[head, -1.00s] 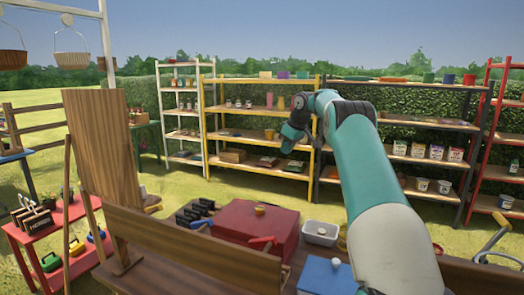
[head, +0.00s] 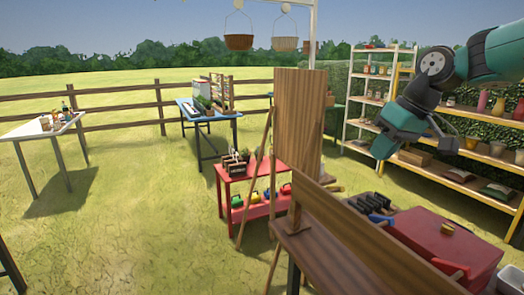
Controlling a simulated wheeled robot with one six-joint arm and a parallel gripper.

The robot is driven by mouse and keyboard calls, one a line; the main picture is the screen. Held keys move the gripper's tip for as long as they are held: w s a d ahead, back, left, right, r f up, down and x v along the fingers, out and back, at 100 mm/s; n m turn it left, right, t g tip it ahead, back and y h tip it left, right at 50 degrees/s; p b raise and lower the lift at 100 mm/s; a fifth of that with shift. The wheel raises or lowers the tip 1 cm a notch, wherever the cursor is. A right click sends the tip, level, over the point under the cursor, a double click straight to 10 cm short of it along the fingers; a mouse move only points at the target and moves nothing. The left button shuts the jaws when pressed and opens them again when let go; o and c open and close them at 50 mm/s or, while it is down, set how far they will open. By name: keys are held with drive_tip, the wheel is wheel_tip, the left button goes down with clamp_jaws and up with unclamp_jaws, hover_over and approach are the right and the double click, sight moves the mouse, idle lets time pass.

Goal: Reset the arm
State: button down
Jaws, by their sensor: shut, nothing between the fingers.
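My arm (head: 480,57) reaches in from the upper right edge in the head view and bends downward at a dark joint. My gripper (head: 385,147) hangs at its end, shut and empty, in the air in front of the shelves. It is above and to the left of the red box on the bench. The fingertips are small and hard to make out.
A wooden bench (head: 340,262) with a red box (head: 440,238) and an upright board (head: 298,115) stands at the lower right. A red cart (head: 254,190), blue table (head: 210,118) and white table (head: 42,128) stand further left. Open grass lies between.

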drive_tip(key=s+a+f+g, duration=0.1)
drive_tip(key=s+a+f, duration=0.1)
drive_tip(key=s, duration=0.7)
drive_tip(key=s+a+f+n, duration=0.1)
drive_tip(key=s+a+f, duration=0.2)
drive_tip(key=s, duration=0.7)
drive_tip(key=s+a+f+n+g, duration=0.1)
drive_tip(key=s+a+f, duration=0.2)
drive_tip(key=s+a, duration=0.3)
drive_tip(key=s, duration=0.3)
drive_tip(key=shift+s+g, duration=0.3)
drive_tip(key=shift+s, duration=0.05)
